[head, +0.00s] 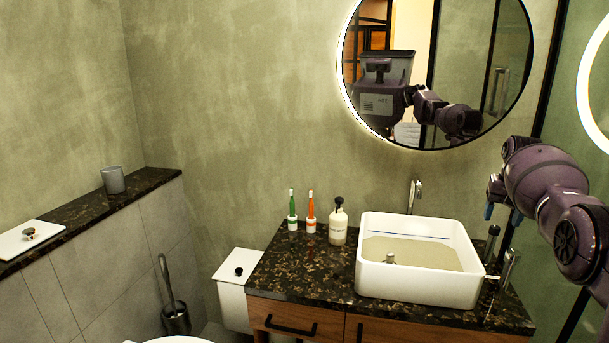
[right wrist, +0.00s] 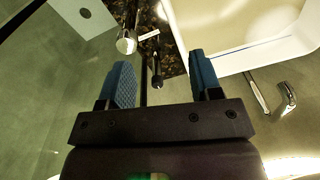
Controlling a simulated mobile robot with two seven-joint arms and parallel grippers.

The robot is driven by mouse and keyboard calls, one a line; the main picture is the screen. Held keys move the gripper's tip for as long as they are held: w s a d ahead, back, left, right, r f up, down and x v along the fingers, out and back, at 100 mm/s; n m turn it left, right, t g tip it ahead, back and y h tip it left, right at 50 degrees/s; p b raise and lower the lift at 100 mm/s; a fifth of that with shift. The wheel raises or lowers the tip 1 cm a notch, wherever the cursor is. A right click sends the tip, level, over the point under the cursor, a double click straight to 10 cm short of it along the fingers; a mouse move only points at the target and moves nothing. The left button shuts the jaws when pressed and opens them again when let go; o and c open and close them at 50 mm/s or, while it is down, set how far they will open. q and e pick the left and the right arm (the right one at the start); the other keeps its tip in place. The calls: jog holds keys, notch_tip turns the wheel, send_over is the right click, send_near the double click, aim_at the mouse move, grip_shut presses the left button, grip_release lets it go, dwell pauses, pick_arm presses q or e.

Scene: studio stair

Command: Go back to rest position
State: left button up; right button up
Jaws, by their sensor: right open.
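My right gripper (head: 502,214) hangs in the air at the right of the head view, above the right end of the counter and beside the white sink (head: 472,288). In the right wrist view its two blue fingers (right wrist: 163,75) are apart with nothing held between them. Below them, the wrist view shows a black-topped item (right wrist: 157,72) and a round chrome piece (right wrist: 126,42). My left gripper is not seen directly in either view.
A faucet (head: 414,195) rises behind the sink. A round mirror (head: 440,50) reflects my body. A glass partition stands at the far right.

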jog(key=w+a+r+n+t+h, duration=0.3)
jog(key=w+r+t+h, duration=0.1)
jog(key=w+r+t, duration=0.5)
jog(key=s+a+f+n+t+y+p, duration=0.1)
jog(key=s+a+f+n+t+y, duration=0.15)
jog(key=s+a+f, duration=0.7)
jog(key=s+a+f+n+t+y+p, duration=0.2)
jog(key=s+a+f+n+t, duration=0.2)
jog(key=s+a+f, duration=0.55)
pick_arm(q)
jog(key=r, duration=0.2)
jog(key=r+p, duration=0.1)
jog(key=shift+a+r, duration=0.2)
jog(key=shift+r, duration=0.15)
pick_arm(e)
jog(key=s+f+m+g, duration=0.1)
jog(key=s+f, duration=0.5)
jog(key=s, duration=0.7)
jog(key=s+f+m+g, duration=0.1)
jog(key=s+f, duration=0.5)
jog(key=s, duration=0.8)
jog(key=s+f+m+g, duration=0.1)
jog(key=s+f+g, duration=0.2)
jog(key=s+f, duration=0.4)
jog(key=s, duration=0.6)
jog(key=shift+s+d+h, duration=0.15)
jog(key=shift+d+h, duration=0.05)
jog(key=shift+h, duration=0.15)
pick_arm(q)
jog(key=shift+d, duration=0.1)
